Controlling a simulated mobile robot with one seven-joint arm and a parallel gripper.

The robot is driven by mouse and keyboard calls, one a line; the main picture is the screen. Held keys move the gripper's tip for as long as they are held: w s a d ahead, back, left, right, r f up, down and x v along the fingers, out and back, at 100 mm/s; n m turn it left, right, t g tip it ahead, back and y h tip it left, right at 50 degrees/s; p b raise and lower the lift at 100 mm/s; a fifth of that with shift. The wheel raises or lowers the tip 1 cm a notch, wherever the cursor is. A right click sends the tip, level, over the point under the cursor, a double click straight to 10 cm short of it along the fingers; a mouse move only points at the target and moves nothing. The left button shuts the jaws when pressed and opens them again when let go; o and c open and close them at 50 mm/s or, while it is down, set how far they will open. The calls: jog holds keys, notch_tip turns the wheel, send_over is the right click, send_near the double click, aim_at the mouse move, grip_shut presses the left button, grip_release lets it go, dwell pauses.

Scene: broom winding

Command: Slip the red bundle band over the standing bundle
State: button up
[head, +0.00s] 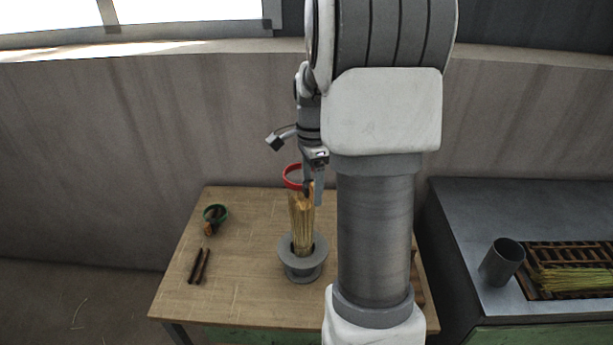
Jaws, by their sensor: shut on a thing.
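The red bundle band (290,177) is a red ring at the top of the standing bundle in the head view. My gripper (311,187) points down and is shut on the band's right side. The standing bundle (302,222) is a sheaf of straw-coloured stalks, roughly upright in a grey round holder (303,268) on the wooden table. The band is at the height of the bundle's top end; I cannot tell whether it is around the stalks or just above or behind them. My arm hides part of the area to the right.
On the table (236,292), a green ring with a brown piece (214,217) and two dark sticks (198,266) lie left of the holder. A grey counter at right bears a grey cup (501,262) and a slatted rack (575,257) with straw. The table's front left is clear.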

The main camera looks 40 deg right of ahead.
notch_tip(320, 180, down, 11)
jog(key=b, duration=0.8)
jog(key=f+b, duration=0.1)
jog(key=s+f+b, duration=0.1)
jog(key=f, duration=0.1)
jog(key=shift+a+f, duration=0.2)
jog(key=shift+w+d+f+b, duration=0.25)
jog(key=shift+w+f+b, duration=0.15)
jog(key=shift+f+b, duration=0.15)
grip_shut()
jog(key=shift+f+b, duration=3.5)
jog(key=shift+f, duration=1.65)
jog(key=o, duration=1.4)
grip_release()
jog(key=shift+c, duration=0.2)
